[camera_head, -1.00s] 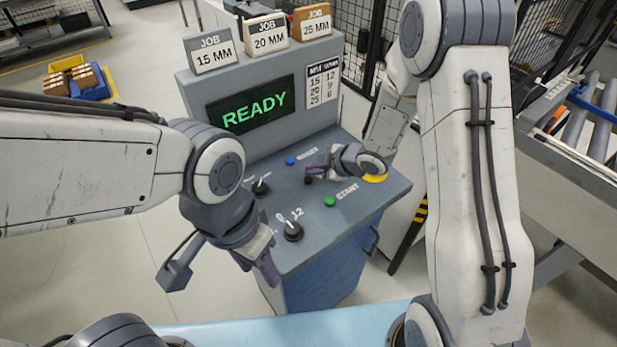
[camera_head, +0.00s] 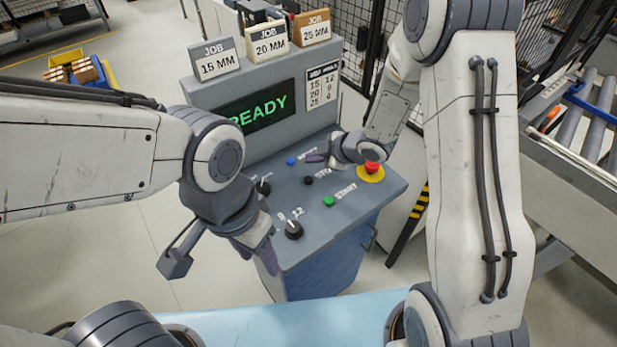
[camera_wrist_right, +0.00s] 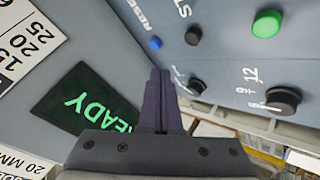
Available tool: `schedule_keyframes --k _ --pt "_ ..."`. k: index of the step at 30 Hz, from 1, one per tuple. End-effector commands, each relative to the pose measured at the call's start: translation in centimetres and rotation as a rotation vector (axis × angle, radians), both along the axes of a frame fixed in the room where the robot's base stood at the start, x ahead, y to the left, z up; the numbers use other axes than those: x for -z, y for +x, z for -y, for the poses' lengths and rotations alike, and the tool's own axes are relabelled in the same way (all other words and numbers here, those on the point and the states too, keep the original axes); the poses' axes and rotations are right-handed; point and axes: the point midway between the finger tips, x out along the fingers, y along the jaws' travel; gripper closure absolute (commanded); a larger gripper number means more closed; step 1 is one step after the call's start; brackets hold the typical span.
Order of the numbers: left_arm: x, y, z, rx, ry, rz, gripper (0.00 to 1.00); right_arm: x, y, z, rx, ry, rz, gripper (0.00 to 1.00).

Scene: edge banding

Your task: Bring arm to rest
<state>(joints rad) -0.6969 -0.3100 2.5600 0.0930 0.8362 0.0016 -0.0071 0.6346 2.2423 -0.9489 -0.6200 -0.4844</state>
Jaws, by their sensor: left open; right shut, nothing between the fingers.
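My right gripper (camera_head: 318,158) is above the back of the console's sloped panel (camera_head: 345,218), near the blue button (camera_head: 291,161). In the right wrist view its fingers (camera_wrist_right: 160,100) are shut together with nothing between them. My left gripper (camera_head: 262,250) hangs at the front left of the panel, left of the black dial (camera_head: 294,230); its fingers are partly hidden behind its wrist, and it is empty. The green START button (camera_head: 328,201) and the red stop button (camera_head: 371,167) are uncovered.
Three JOB cards, 15 MM (camera_head: 216,60), 20 MM (camera_head: 269,42) and 25 MM (camera_head: 310,30), stand on top of the console. A roller conveyor (camera_head: 575,120) is at the right. A light blue surface (camera_head: 290,325) lies in front. Open floor is at the left.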

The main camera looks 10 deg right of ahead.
Motion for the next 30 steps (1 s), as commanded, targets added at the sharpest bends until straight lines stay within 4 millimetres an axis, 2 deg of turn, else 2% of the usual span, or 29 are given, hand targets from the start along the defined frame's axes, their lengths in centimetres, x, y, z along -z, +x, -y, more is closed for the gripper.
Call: schedule_keyframes --k 13,17,20,23,26,30 --pt "0.0 0.0 0.0 0.008 0.000 0.001 0.50 0.0 0.0 0.0 0.000 0.000 0.000 1.00" --pt "1.1 0.0 0.0 0.007 0.000 0.001 0.50 -0.5 -0.3 -0.5 0.065 -0.039 -0.024 1.00" --pt "2.7 0.0 0.0 0.006 0.000 0.001 0.50 -1.4 -1.9 -0.9 0.191 -0.089 -0.084 1.00" --pt "4.5 0.0 0.0 0.005 0.000 0.000 0.50 -2.4 -5.6 -1.4 0.357 -0.120 -0.182 1.00" --pt "6.1 0.0 0.0 0.004 0.000 0.000 0.50 -3.0 -11.2 -2.0 0.517 -0.127 -0.317 1.00" --pt "8.0 0.0 0.0 0.002 0.000 0.000 0.50 -3.2 -20.4 -2.6 0.682 -0.122 -0.540 1.00"
